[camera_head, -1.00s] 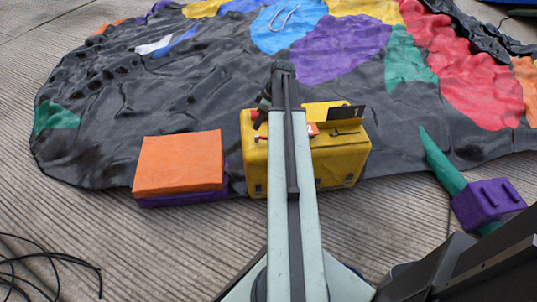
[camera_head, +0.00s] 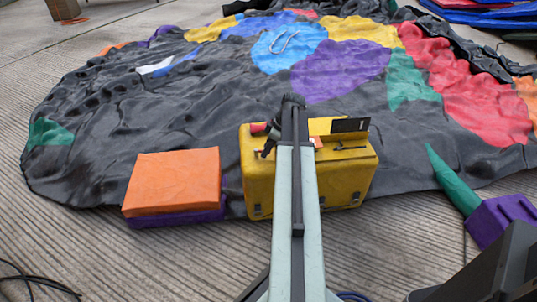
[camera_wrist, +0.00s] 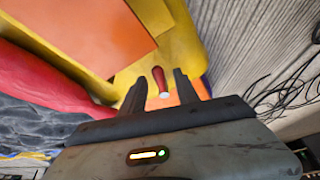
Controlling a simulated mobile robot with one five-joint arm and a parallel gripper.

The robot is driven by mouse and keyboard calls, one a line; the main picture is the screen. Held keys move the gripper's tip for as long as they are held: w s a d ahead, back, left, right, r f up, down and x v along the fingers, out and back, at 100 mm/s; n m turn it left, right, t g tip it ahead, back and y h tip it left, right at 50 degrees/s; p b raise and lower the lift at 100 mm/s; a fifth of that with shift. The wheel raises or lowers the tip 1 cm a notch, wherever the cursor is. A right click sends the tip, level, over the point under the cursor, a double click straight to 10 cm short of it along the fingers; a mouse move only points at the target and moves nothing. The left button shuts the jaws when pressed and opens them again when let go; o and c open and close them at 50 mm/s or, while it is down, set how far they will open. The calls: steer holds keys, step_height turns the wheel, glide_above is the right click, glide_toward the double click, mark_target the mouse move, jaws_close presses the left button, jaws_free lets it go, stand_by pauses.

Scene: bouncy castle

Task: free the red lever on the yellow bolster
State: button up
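The yellow bolster (camera_head: 345,180) sits at the front edge of the black sheet in the head view, partly hidden behind my arm. A red piece (camera_head: 259,128) shows at its top left, but I cannot tell there whether it is the lever. In the wrist view, a short red lever (camera_wrist: 159,77) with a pale round end lies between my two fingertips, against the yellow surface (camera_wrist: 183,45). My gripper (camera_wrist: 157,82) is open, with a finger on each side of it. Contact cannot be told. In the head view my gripper (camera_head: 270,140) is small and dark over the bolster's top left.
An orange block on a purple base (camera_head: 172,180) stands left of the bolster. A green cone (camera_head: 452,178) and purple block (camera_head: 503,218) lie to the right. Black cables (camera_head: 35,285) lie on the floor at lower left. A large red shape (camera_wrist: 45,80) is left in the wrist view.

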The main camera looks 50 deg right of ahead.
jaws_close()
steer(key=shift+d, duration=0.3)
steer(key=shift+a, duration=0.3)
